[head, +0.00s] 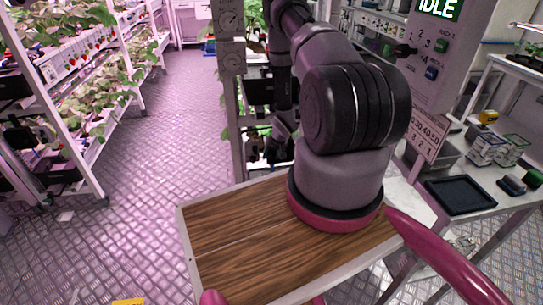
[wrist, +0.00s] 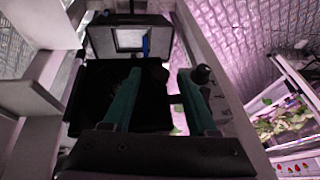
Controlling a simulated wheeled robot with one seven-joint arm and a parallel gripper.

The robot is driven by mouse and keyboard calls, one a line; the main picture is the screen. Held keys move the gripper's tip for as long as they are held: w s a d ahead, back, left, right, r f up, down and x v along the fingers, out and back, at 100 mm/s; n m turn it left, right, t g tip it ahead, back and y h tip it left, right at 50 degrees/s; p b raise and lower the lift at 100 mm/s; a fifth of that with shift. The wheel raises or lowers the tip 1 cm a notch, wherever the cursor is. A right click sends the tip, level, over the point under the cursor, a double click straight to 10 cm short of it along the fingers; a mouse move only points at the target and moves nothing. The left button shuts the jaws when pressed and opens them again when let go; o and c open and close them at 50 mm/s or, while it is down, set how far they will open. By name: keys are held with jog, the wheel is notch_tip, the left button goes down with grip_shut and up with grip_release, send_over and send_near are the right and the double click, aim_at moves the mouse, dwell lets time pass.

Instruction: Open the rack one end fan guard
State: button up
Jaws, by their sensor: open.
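My gripper (wrist: 160,76) is open in the wrist view, its two teal fingers apart and pointing at the end of a rack. A flat black panel (wrist: 92,88), which looks like the fan guard, lies behind and beside the left finger. A dark knob-like part (wrist: 203,75) sits by the right finger, on or near the grey post (wrist: 228,100). I cannot tell whether either finger touches anything. In the head view my arm hides most of the gripper; a black box (head: 258,91) shows on the rack end beside it. Whether the guard is shut is unclear.
A black-framed box with a pale pane (wrist: 130,40) lies beyond the panel. In the head view, a planted rack (head: 80,85) stands at left, a control panel reading IDLE (head: 437,60) at right, and a bench with a black tray (head: 460,195). The left aisle floor (head: 165,125) is clear.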

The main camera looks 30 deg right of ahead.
grip_shut()
dwell(1.4)
